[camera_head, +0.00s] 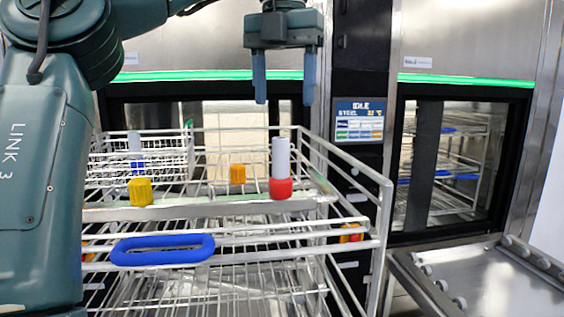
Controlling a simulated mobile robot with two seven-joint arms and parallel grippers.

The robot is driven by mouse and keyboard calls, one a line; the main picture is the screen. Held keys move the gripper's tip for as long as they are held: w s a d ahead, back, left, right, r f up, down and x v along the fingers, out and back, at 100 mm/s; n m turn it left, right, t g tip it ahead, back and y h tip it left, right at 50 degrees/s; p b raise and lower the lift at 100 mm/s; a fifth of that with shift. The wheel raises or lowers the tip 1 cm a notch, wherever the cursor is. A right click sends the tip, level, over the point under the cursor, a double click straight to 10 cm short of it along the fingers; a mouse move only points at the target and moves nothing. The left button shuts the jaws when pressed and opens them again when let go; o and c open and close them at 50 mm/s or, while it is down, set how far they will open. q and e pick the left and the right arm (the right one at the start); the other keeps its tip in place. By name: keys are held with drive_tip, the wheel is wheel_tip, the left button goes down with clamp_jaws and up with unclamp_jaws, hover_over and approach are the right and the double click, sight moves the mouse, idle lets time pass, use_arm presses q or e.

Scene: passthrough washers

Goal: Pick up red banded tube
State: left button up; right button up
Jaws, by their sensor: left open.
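The red banded tube (281,165) is a pale grey cylinder with a red band at its bottom. It stands upright at the right side of the wire rack's top level (205,211). My left gripper (285,92) is open and empty, pointing down. Its two blue-grey fingers are apart, with their tips higher in the picture than the tube's top, roughly in line with it. I cannot tell the depth gap between them. My right gripper is not in view.
A yellow-banded piece (140,191) and an orange piece (237,174) are on the rack, left of the tube. A wire basket (160,158) is behind. A blue handle (162,250) is in front. Washers with glass doors (455,165) stand behind; a metal conveyor (490,280) is at right.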

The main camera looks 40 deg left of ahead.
sight(283, 138)
use_arm(q)
drive_tip(key=shift+w+a, duration=0.25)
drive_tip(key=f, duration=0.7)
drive_tip(key=shift+s+d+f, duration=0.1)
drive_tip(key=shift+s+d, duration=0.05)
drive_tip(key=shift+s, duration=0.1)
drive_tip(key=shift+s+f, duration=0.15)
drive_tip(key=shift+f, duration=1.25)
drive_tip(key=shift+s+f, duration=0.1)
drive_tip(key=shift+f, duration=1.25)
drive_tip(key=shift+c, duration=0.4)
drive_tip(key=c, duration=1)
drive_tip(key=shift+r, duration=0.1)
drive_tip(key=shift+r, duration=4.9)
